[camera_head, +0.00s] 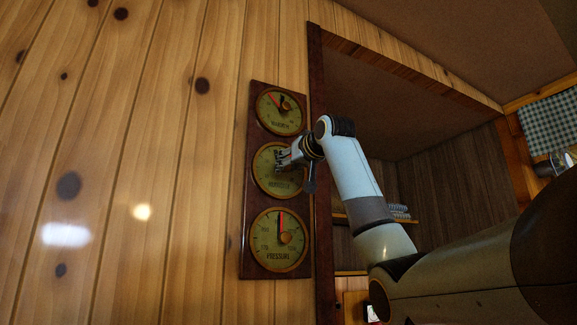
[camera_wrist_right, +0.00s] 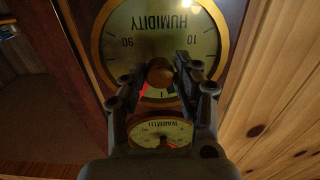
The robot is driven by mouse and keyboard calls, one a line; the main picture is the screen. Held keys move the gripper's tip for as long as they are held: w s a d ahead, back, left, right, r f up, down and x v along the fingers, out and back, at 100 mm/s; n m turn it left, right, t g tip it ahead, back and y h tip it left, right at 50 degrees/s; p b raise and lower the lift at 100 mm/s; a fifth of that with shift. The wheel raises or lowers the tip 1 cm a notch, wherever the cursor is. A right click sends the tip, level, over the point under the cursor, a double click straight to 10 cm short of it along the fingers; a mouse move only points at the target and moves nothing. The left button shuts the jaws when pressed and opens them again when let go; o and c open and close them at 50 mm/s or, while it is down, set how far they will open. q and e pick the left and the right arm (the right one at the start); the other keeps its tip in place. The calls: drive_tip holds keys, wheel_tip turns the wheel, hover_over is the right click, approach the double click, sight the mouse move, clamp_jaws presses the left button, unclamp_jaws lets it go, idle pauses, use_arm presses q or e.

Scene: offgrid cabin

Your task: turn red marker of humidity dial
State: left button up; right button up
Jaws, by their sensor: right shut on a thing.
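The humidity dial (camera_head: 263,184) is the middle one of three round brass-rimmed dials on a dark wooden board. It fills the top of the right wrist view (camera_wrist_right: 120,30), upside down. Its brass knob (camera_wrist_right: 160,72) sits at the centre of the face. The red marker (camera_wrist_right: 146,91) shows below and left of the knob there, and a dark needle is just right of it, partly hidden. My right gripper (camera_head: 281,159) is at this dial, covering much of its face in the head view. Its fingers are shut on the knob. My left gripper is not in view.
The warmth dial (camera_head: 280,122) is above and the pressure dial (camera_head: 264,250) below, close to the right gripper. The board (camera_head: 246,215) hangs on a plank wall (camera_head: 140,130). A wooden-framed recess with shelves opens to the right, behind my right arm.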

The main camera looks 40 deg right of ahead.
clamp_jaws()
drive_tip(key=shift+n+p, duration=4.8)
drive_tip(key=shift+p, duration=0.6)
drive_tip(key=o, duration=0.8)
unclamp_jaws()
